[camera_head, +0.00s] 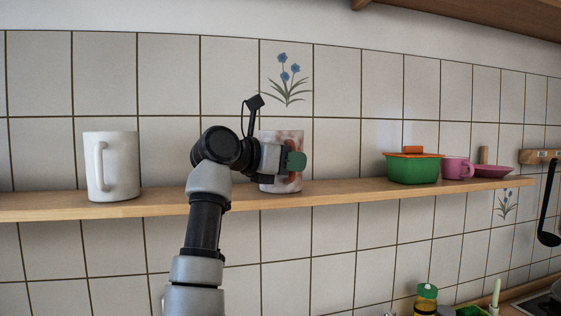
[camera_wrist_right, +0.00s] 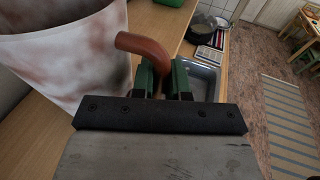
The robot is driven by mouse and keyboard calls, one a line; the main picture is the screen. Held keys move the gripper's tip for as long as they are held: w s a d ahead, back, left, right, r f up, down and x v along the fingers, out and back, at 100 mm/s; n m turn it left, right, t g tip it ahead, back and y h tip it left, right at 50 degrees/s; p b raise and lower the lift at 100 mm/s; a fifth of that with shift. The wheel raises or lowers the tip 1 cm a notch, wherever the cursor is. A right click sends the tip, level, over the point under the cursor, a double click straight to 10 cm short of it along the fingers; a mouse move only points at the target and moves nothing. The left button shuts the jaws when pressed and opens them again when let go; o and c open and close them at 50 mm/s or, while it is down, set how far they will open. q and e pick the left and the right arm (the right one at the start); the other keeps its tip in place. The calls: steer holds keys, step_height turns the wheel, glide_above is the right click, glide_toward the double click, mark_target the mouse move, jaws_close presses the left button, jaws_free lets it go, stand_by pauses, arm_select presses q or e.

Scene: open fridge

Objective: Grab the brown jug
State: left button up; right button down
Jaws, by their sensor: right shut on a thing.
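The brown jug (camera_head: 283,137) is whitish with reddish-brown patches and stands upright on the wooden wall shelf, partly hidden by my arm. In the wrist view its patchy body (camera_wrist_right: 85,55) fills the upper left, and its brown curved handle (camera_wrist_right: 143,46) reaches to the right. My right gripper (camera_head: 296,161), with green fingertips, is at the jug's right side. In the wrist view my right gripper (camera_wrist_right: 163,80) has its fingers on both sides of the handle and is shut on it. My left gripper is in neither view.
A white mug (camera_head: 118,165) stands left on the shelf (camera_head: 150,208). A green container (camera_head: 413,169) with an orange lid, a pink mug (camera_head: 455,168) and a pink dish (camera_head: 493,171) are at the right. The shelf between jug and green container is clear. A tiled wall is behind.

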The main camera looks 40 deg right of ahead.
mark_target(292, 143)
steer(key=shift+r, duration=0.2)
steer(key=shift+r+p, duration=2)
steer(key=shift+r, duration=0.35)
